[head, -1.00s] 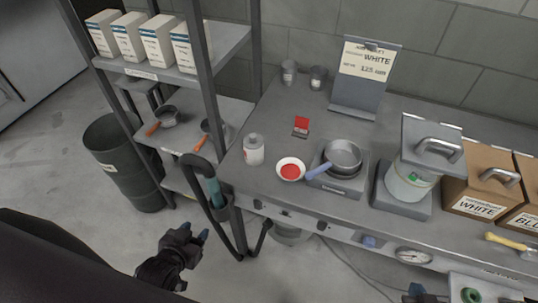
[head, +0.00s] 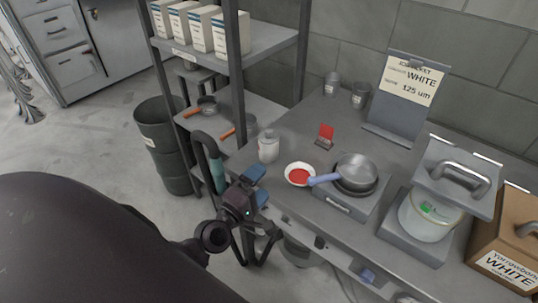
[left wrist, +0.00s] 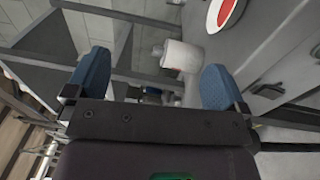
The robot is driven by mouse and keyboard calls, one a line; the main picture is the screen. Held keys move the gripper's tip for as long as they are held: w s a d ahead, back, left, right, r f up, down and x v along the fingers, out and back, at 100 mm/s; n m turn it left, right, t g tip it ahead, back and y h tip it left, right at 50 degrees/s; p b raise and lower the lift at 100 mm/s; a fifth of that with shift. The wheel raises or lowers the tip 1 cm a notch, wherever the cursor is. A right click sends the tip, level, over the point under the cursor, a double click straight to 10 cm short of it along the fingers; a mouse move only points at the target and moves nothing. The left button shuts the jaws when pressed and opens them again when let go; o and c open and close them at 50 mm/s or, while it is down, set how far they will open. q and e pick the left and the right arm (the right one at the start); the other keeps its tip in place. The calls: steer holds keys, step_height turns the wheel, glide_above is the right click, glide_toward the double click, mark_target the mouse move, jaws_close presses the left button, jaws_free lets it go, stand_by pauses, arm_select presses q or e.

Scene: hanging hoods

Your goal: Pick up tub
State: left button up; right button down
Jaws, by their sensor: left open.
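A small white tub (head: 268,146) with a grey top stands upright near the left end of the grey workbench. It also shows in the left wrist view (left wrist: 182,56), beyond my fingers and between them, nearer the right one. My left gripper (head: 257,186) has blue fingertips and is at the bench's front edge, below and in front of the tub. It is open and empty, with a gap to the tub; it fills the lower part of the left wrist view (left wrist: 155,85). My right gripper is not in view.
A white dish with red contents (head: 299,175) and a pan with a blue handle (head: 355,173) stand right of the tub. A black hoop with a teal item (head: 217,172) hangs by the bench's front edge. A shelf rack post (head: 236,70) rises at left.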

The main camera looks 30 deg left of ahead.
mark_target(266, 151)
arm_select(q)
steer(key=w+a+f+n+y+b, duration=0.1)
steer(key=w+n+y, duration=0.1)
steer(key=n, duration=0.4)
steer(key=w+a+f+n+y+b, duration=0.2)
steer(key=n, duration=0.4)
steer(key=w+a+f+n+g+y+b, duration=0.1)
steer(key=w+a+n+b, duration=0.1)
steer(key=n, duration=0.5)
steer(key=shift+f+y, duration=0.15)
steer(key=shift+y, duration=0.25)
steer(key=shift+w+a+f+n+g+b, duration=0.15)
steer(key=shift+w+f+n+b, duration=0.1)
steer(key=shift+n, duration=0.35)
steer(key=shift+w+a+f+n+g+b, duration=0.15)
steer(key=shift+f+n, duration=0.05)
steer(key=shift+n, duration=0.4)
steer(key=shift+w+a, duration=0.1)
steer(key=shift+w, duration=0.15)
steer(key=x, duration=0.4)
steer(key=shift+w, duration=0.15)
steer(key=shift+b+x, duration=0.5)
steer(key=shift+x, duration=2.25)
steer(key=shift+w+a, duration=0.2)
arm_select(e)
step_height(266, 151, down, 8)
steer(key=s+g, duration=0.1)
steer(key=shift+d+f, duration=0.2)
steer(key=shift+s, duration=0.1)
